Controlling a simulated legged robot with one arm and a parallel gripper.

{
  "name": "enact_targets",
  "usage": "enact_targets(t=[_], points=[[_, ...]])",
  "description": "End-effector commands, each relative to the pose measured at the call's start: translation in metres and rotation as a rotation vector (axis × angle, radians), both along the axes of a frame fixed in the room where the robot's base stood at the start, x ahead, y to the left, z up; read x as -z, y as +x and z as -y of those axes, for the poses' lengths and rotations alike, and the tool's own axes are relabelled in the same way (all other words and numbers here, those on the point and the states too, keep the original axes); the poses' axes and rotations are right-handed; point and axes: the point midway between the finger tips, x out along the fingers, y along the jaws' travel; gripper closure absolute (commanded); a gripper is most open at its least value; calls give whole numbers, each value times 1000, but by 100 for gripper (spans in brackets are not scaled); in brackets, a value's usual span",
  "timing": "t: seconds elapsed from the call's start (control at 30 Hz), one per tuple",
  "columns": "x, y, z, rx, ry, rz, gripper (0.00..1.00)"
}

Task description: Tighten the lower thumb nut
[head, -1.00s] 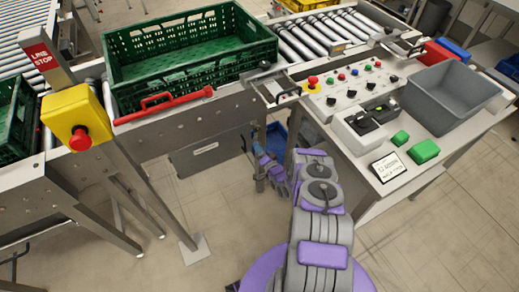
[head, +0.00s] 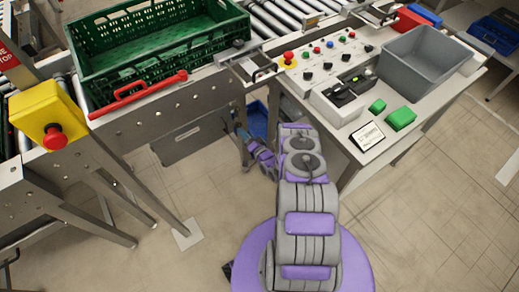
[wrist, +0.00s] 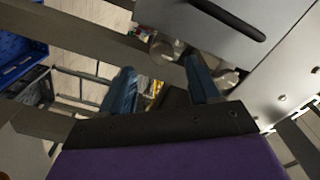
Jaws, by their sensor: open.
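My gripper (head: 241,134) is low beside the conveyor's side leg, under the frame, and small in the head view. In the wrist view its two blue fingers (wrist: 161,84) stand apart with nothing clearly held between them. A roundish, knob-like part (wrist: 162,47) shows just beyond the fingers, below a grey metal panel. It may be a thumb nut, but I cannot tell whether it is the lower one. No thumb nut can be made out in the head view.
A grey panel with a dark handle (wrist: 230,18) is close to the right finger. A blue crate (wrist: 18,45) is at the left. Above are the conveyor with a green crate (head: 88,68), a red handle (head: 137,94), and the control desk (head: 330,78). Open floor lies left of my base.

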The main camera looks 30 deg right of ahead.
Motion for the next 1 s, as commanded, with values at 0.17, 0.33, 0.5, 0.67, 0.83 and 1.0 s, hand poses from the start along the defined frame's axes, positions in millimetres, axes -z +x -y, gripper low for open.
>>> enact_targets(t=[0.17, 0.33, 0.5, 0.67, 0.83, 1.0], points=[[1, -42, 3, 4, 3, -5, 39], [2, -79, 5, 7, 5, -3, 39], [3, -111, 6, 7, 5, -4, 39], [2, -127, 6, 3, 3, -2, 39], [1, -133, 7, 4, 1, 0, 39], [1, -133, 6, 3, 1, -1, 39]])
